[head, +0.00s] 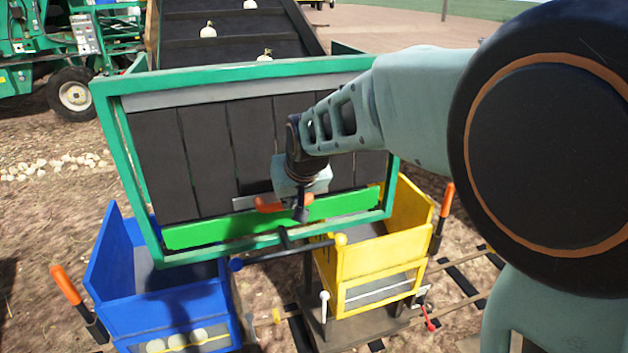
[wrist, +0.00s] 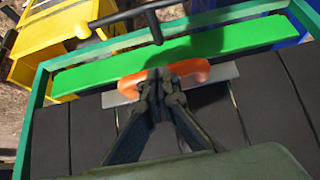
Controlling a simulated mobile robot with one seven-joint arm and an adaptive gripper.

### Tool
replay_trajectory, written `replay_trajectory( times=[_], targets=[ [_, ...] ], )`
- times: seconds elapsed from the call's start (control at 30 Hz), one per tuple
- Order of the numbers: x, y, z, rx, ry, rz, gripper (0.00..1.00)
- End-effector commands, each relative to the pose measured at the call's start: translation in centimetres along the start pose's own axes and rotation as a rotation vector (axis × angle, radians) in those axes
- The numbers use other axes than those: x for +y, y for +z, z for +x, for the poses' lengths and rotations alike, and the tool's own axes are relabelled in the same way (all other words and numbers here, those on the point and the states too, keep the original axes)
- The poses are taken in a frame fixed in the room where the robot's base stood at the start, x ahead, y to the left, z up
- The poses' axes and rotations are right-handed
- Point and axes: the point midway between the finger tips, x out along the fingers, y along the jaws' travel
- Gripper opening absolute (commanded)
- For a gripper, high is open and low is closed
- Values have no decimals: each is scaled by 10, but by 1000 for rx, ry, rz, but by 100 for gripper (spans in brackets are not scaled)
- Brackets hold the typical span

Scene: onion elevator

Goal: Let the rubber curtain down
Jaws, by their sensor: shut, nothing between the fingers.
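The rubber curtain (head: 208,150) hangs as dark vertical strips inside a teal frame (head: 128,170), from a grey bar at the top down to a bright green board (head: 205,234) at the bottom. An orange handle (head: 268,204) on a grey plate sits low on the strips, just above the board. My gripper (head: 299,212) is shut and empty in front of the handle. In the wrist view, its closed fingertips (wrist: 161,76) overlap the middle of the orange handle (wrist: 194,68); I cannot tell whether they touch. The curtain's right part is hidden behind my arm in the head view.
A blue bin (head: 110,275) stands at the lower left and a yellow bin (head: 375,260) at the lower right. A black T-shaped lever (head: 285,247) with a yellow knob projects below the frame. A dark conveyor (head: 230,45) with a few onions rises behind.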

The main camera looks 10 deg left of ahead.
Motion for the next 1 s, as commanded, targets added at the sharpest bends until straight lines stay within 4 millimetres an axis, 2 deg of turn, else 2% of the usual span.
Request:
replay_trajectory(
  times=[0.43, 0.63, 1.0],
  targets=[
    [0, 1, 3, 4, 0, 0, 0],
    [-1, -2, 17, 47, 0, -1, 0],
    [0, -19, 40, 157, 0, 0, 0]
  ],
)
